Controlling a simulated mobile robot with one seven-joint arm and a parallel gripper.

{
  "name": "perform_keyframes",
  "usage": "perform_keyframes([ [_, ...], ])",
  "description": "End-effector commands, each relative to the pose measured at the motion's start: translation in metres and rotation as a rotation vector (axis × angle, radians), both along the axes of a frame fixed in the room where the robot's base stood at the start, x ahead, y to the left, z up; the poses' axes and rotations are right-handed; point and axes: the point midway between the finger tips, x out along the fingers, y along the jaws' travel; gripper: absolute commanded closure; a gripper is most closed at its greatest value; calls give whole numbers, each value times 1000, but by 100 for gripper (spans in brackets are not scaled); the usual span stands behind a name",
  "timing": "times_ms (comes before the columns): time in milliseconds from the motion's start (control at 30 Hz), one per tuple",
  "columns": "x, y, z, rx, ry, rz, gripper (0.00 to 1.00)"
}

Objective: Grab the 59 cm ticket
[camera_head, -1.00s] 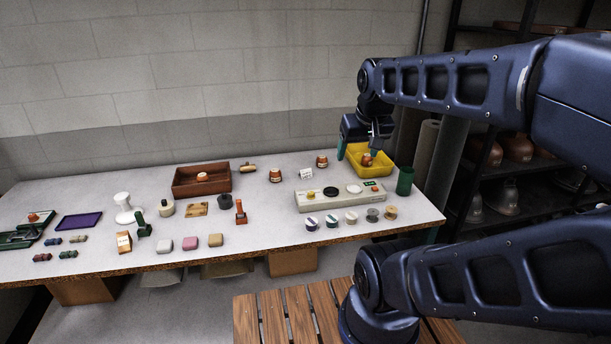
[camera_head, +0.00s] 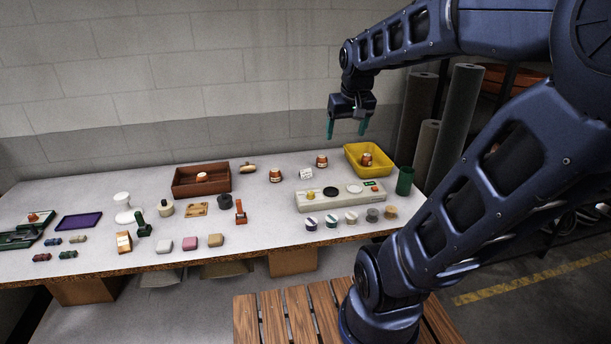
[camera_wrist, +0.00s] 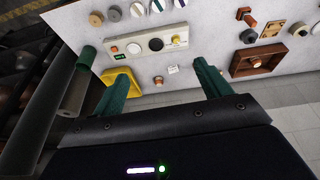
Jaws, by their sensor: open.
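A small white card with dark print (camera_head: 306,174), which looks like the ticket, stands on the table between two brown-orange pots; its print is too small to read. It also shows as a white card in the wrist view (camera_wrist: 172,69), between my fingers in the picture but beyond them. My gripper (camera_head: 347,128) is open and empty, with its green fingers pointing down, in the air above the back of the table. It is up and to the right of the card. In the wrist view my gripper (camera_wrist: 164,82) has its fingers wide apart.
A yellow tray (camera_head: 349,153) with a brown pot (camera_head: 366,159) in it stands right of the card. A pot (camera_head: 275,175) is close left and another (camera_head: 321,161) close right. A cream panel (camera_head: 330,201) lies in front. A brown box (camera_head: 178,187) is farther left.

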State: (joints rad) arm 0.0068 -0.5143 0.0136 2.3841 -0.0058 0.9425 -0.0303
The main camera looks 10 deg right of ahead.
Motion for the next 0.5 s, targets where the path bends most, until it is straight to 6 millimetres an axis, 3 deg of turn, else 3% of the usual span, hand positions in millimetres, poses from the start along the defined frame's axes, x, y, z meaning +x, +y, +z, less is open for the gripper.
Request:
perform_keyframes([
  [233,67,2,-3,-12,53,25,24],
  [500,141,4,-20,-21,107,53,24],
])
